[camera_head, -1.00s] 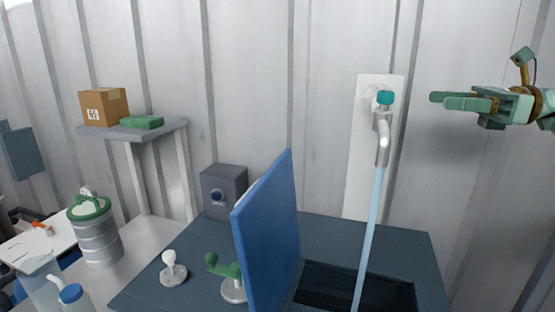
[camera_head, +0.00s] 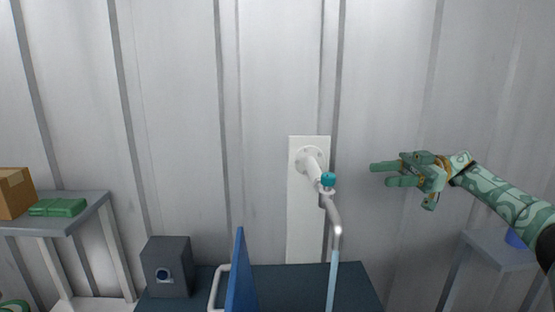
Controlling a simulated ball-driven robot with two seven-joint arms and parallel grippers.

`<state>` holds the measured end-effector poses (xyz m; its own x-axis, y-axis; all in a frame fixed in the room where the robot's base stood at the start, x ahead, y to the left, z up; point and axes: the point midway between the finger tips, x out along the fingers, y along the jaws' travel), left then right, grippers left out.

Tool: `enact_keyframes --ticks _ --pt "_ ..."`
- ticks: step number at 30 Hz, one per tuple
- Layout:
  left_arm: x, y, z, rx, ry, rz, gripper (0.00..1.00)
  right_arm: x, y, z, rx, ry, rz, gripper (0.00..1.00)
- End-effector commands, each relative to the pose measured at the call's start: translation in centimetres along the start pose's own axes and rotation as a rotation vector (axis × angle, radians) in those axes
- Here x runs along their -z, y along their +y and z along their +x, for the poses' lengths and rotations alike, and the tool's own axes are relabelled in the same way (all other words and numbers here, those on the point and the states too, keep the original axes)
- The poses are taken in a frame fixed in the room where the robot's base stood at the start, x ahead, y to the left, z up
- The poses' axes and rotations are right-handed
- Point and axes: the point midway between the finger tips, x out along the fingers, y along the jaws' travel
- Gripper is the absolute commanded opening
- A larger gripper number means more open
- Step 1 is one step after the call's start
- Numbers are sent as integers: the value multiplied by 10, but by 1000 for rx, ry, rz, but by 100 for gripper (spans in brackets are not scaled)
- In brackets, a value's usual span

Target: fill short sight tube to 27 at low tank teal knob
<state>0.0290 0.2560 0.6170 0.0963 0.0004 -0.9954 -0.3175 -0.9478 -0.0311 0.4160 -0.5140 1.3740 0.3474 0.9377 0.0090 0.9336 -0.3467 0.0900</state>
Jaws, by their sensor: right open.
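My left gripper is not in view.
A blue upright panel (camera_head: 241,280) stands left of the stream on the dark bench (camera_head: 290,278). A shelf (camera_head: 85,212) with a carton (camera_head: 14,193) and green packet (camera_head: 58,207) is far left.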

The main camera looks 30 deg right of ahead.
Motion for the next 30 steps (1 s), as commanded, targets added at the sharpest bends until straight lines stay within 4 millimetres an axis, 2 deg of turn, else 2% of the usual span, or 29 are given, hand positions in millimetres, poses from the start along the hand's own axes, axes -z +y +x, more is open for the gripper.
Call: enact_keyframes --ticks 4,8,21,25,30 --pt "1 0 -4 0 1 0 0 4 -5 -1 0 -14 89 48" --pt "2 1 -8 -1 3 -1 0 4 -5 15 3 -14 94 48" --pt "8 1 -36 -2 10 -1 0 5 -5 121 2 -10 92 48" --pt "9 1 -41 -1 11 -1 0 4 -5 143 1 -10 91 48" --pt "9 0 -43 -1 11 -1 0 2 -5 157 -1 -12 92 48"
